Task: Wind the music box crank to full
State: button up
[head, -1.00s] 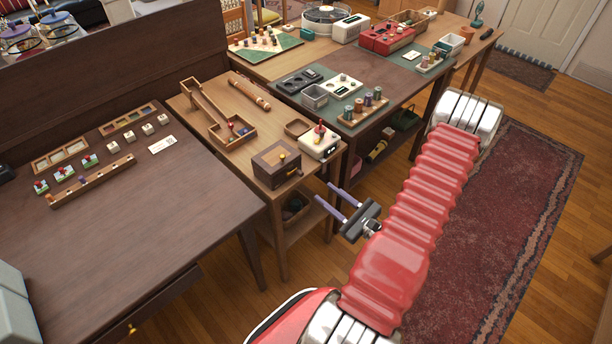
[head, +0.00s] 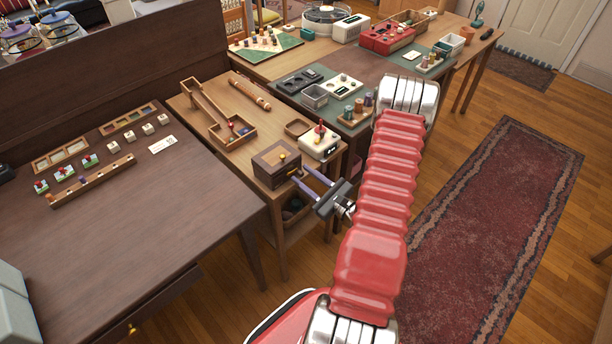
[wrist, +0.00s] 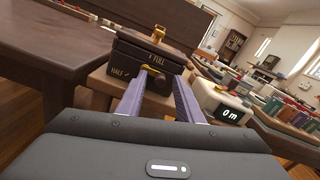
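The music box (head: 272,166) is a dark wooden box at the near end of the small wooden table. In the wrist view its front (wrist: 122,62) carries the marks HALF and FULL. A brass crank part (wrist: 149,71) shows low on that front, partly hidden; I cannot tell its exact angle. A brass piece (wrist: 158,34) stands on top. My gripper (head: 301,173) is open, its two purple fingers apart and pointing at the box front. In the wrist view the fingertips (wrist: 161,77) lie close to the crank; I cannot tell whether they touch it.
A cream device (head: 320,142) with a red knob and a display stands right beside the box. A small wooden tray (head: 298,127) and a wooden ramp (head: 205,104) lie behind. A large dark desk (head: 150,220) fills the left. Floor and rug are at right.

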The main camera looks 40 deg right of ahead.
jog(key=shift+w, duration=0.2)
jog(key=shift+c, duration=0.4)
grip_shut()
jog(key=shift+d, duration=0.3)
jog(key=shift+a, duration=0.2)
